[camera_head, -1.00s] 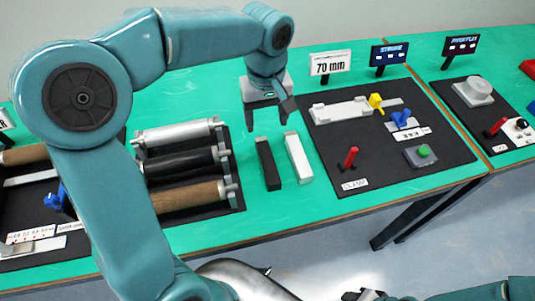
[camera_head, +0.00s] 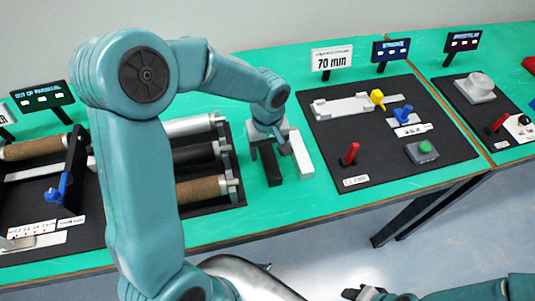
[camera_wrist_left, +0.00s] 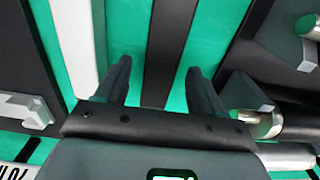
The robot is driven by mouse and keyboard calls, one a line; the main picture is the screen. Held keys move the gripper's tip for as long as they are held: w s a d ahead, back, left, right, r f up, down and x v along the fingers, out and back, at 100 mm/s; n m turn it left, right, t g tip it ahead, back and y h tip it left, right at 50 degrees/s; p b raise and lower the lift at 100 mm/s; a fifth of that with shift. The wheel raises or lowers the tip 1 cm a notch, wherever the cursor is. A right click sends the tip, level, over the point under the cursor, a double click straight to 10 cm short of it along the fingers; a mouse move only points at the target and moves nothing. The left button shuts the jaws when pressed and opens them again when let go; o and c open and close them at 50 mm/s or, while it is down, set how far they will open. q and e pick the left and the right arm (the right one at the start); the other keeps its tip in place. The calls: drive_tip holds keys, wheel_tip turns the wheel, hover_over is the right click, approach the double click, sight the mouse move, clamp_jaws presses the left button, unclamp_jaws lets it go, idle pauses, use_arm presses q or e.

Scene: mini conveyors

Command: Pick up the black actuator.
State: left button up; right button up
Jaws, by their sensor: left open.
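The black actuator (camera_head: 272,177) is a dark narrow bar lying on the green table, left of a white bar (camera_head: 303,160). My left gripper (camera_head: 268,149) is open, pointing down over the actuator's far part and hiding some of it. In the left wrist view the black actuator (camera_wrist_left: 170,40) runs lengthwise between the two open fingers (camera_wrist_left: 158,70), with green table showing on both sides. The fingers look apart from it; their exact height is unclear. A dark part at the bottom of the head view, perhaps my right gripper (camera_head: 360,293), is too small to read.
A black tray with several rollers (camera_head: 205,190) stands close on the left. A black board (camera_head: 385,160) with a red lever (camera_head: 350,153), a yellow knob and a green button lies to the right. A "70 mm" sign (camera_head: 332,58) stands behind. Green table in front is clear.

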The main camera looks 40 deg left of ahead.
use_arm(q)
drive_tip(key=shift+f, duration=0.9)
clamp_jaws()
drive_tip(key=shift+r, duration=0.1)
